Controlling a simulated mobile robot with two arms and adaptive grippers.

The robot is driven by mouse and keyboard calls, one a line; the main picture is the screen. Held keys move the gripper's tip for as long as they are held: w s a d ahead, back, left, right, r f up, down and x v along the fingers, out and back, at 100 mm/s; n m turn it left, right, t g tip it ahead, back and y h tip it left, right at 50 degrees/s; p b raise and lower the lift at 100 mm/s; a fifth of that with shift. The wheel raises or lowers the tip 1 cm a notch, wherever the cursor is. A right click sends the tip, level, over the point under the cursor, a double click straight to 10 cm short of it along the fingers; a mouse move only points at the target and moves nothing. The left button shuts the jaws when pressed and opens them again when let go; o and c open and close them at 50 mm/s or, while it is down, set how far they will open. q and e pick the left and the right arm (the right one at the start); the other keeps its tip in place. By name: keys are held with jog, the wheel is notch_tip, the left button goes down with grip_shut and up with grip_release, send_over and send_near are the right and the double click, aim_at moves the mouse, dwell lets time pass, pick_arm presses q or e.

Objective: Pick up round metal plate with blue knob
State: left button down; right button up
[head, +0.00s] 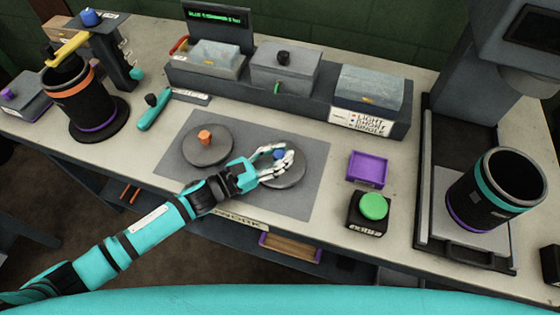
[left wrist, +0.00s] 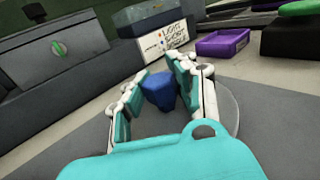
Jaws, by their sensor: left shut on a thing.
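The round metal plate (head: 285,178) with a blue knob (head: 279,154) lies on the grey mat (head: 311,202), at its right half. My left gripper (head: 284,156) is over the plate with its fingers shut on the blue knob. In the left wrist view the blue knob (left wrist: 159,91) sits between the two fingers, with the plate (left wrist: 226,104) flat behind and around them. The fingers hide part of the plate. No gap between the plate and mat can be made out. My right gripper is not in view.
A second round plate with an orange knob (head: 205,138) lies on the mat to the left. A purple tray (head: 368,168) and a green button (head: 373,206) are to the right. Grey bins (head: 285,72) line the back. A black cylinder (head: 495,187) stands far right.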

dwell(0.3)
pick_arm(q)
jog(key=shift+r, duration=0.15)
jog(key=shift+r, duration=0.1)
